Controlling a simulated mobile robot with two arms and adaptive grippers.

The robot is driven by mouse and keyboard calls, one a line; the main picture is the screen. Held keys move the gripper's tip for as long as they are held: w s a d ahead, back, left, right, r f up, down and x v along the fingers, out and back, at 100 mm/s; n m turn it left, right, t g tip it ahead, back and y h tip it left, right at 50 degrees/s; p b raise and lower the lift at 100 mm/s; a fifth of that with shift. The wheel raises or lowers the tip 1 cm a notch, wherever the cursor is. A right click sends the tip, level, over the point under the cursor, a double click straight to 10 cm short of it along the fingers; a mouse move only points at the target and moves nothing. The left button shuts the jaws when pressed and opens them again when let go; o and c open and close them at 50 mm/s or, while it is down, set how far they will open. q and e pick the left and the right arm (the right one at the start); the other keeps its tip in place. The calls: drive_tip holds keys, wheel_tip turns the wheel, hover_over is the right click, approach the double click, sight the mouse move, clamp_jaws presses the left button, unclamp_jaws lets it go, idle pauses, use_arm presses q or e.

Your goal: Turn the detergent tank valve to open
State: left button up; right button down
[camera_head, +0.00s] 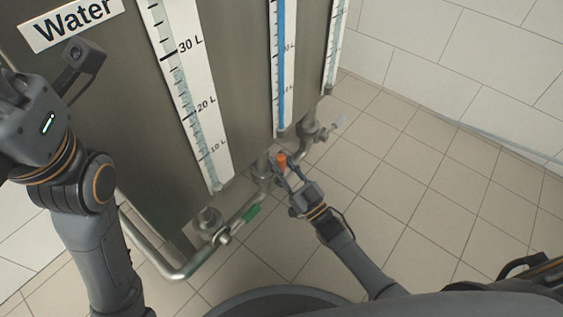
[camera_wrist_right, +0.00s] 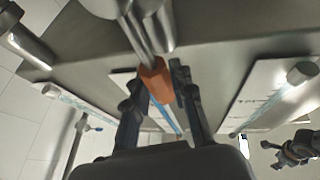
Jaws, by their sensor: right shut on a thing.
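The valve with the orange handle (camera_head: 281,161) sits on the pipe below the middle gauge, which has a blue column. No detergent label is readable in these views. My right gripper (camera_head: 286,176) is at this handle and shut on it. In the right wrist view, the orange handle (camera_wrist_right: 157,80) stands between the two dark fingers (camera_wrist_right: 157,104), partly hidden by them. My left arm is raised at the left of the head view, and its fingers do not show there.
Another valve with a pale handle (camera_head: 339,122) is farther right. The tiled floor (camera_head: 440,215) to the right is clear.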

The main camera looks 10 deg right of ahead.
drive_tip(key=c, duration=1.1)
unclamp_jaws()
drive_tip(key=shift+s, duration=0.1)
drive_tip(key=v, duration=1.2)
